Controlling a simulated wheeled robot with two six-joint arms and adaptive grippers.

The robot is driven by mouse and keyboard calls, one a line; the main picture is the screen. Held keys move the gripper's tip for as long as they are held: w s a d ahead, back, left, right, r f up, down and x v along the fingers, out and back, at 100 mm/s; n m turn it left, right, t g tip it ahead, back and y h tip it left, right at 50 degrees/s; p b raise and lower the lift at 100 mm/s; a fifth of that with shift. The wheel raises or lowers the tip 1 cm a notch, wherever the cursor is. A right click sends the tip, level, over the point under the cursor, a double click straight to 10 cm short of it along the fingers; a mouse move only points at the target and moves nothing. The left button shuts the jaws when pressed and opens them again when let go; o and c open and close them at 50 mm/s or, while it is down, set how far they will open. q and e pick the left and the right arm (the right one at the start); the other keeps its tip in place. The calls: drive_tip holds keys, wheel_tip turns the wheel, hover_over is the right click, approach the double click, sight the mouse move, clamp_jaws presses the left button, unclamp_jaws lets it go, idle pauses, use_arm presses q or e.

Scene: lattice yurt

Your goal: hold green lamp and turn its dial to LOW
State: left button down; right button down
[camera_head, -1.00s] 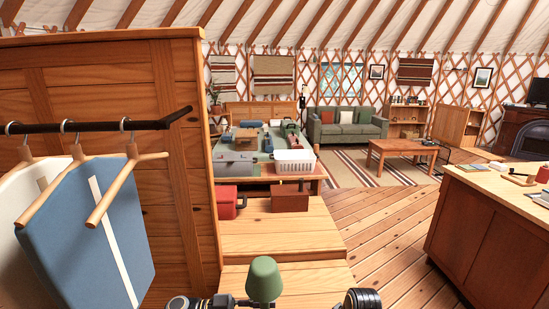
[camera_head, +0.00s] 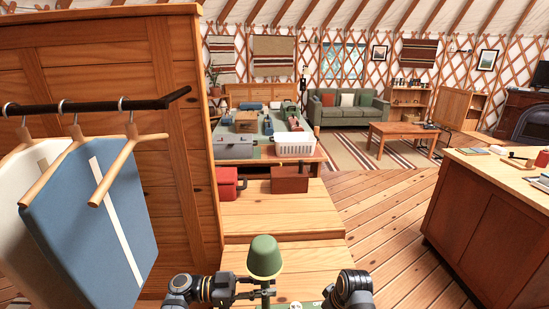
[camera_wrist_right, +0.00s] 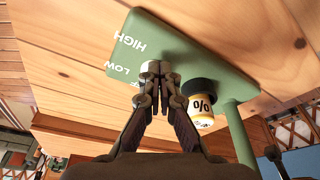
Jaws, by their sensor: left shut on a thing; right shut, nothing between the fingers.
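The green lamp (camera_head: 265,257) shows its shade and part of its stem at the bottom middle of the head view. My left gripper (camera_head: 262,292) is shut on the stem below the shade. The right wrist view shows the lamp's green base (camera_wrist_right: 190,50) and stem (camera_wrist_right: 240,135). White HIGH and LOW print and a partly covered third label lie on the base. My right gripper (camera_wrist_right: 156,88) is shut and empty, its tips over the base beside these labels. The tips hide the dial and its setting. In the head view, its tips are unclear.
A black, yellow and white cylinder (camera_wrist_right: 202,108) is close to the right fingers, overlapping the base in view. Wooden steps (camera_head: 280,215) hold a red box (camera_head: 227,184) and a brown box (camera_head: 289,180). Hanging clothes (camera_head: 95,230) are at left, a wooden counter (camera_head: 490,205) at right.

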idle(0.4)
drive_tip(key=shift+s+d, duration=0.1)
drive_tip(key=shift+s, duration=0.3)
wheel_tip(320, 180, up, 6)
idle(0.3)
drive_tip(key=shift+w+d+f, duration=0.1)
drive_tip(key=shift+d+f, duration=0.15)
drive_tip(key=shift+f, duration=0.75)
drive_tip(key=shift+w+d+f, duration=0.1)
drive_tip(key=shift+d+f, duration=0.2)
drive_tip(key=shift+f, duration=0.7)
drive_tip(key=shift+w+d+f, duration=0.1)
drive_tip(key=shift+d+f, duration=0.15)
drive_tip(key=shift+f, duration=0.75)
drive_tip(key=shift+w+a, duration=0.4)
drive_tip(key=shift+w, duration=0.05)
